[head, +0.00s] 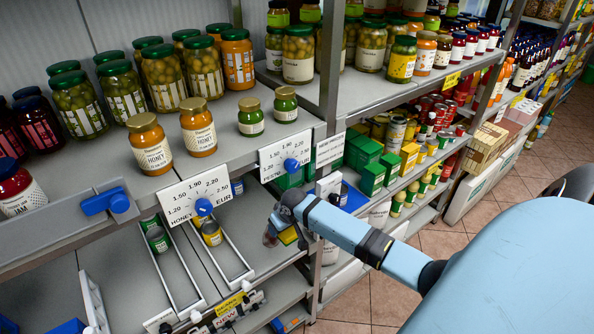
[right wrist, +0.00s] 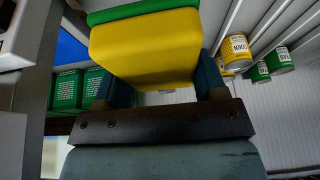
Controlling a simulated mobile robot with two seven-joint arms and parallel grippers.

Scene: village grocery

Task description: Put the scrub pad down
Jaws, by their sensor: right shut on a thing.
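The scrub pad (right wrist: 145,48) is a yellow block with a green layer along its top edge in the right wrist view. My right gripper (right wrist: 163,84) is shut on it, with one dark finger at each side. In the head view the right gripper (head: 279,230) is in front of the lower shelf, below the price cards. A small yellow part of the scrub pad (head: 288,236) shows beneath it; the rest is hidden by the gripper. I cannot tell whether the pad touches the shelf. My left gripper is not in view.
The upper shelf (head: 218,140) holds honey and other jars. Price cards with blue dials (head: 198,197) hang on its front edge. Cans stand between metal dividers (head: 173,268) on the lower shelf. Green boxes (head: 363,152) stand right of the metal post (head: 329,70).

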